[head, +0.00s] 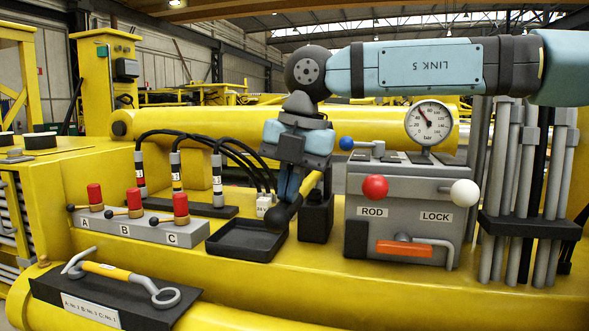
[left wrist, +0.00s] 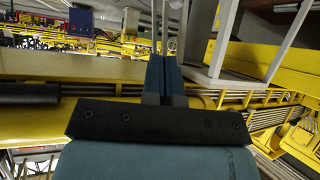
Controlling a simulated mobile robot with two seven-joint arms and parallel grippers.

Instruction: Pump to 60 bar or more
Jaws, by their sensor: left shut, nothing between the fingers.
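The pressure gauge (head: 430,123) stands on top of the grey pump block (head: 390,230). The pump lever (head: 313,181) is yellow with a black ball end, tilted down to the left from a black base (head: 316,217). My right gripper (head: 287,199) points down, its blue fingers close together on the lever just above the ball; they partly hide it. My left gripper (left wrist: 167,62) is shut and empty in the left wrist view, away from the pump; the head view does not show it.
The block carries a red knob (head: 375,187), a white knob (head: 465,193), a blue knob (head: 346,143) and an orange handle (head: 404,247). A black tray (head: 246,252) lies below the lever. Red-topped levers A, B, C (head: 137,230) and hoses (head: 217,140) stand left.

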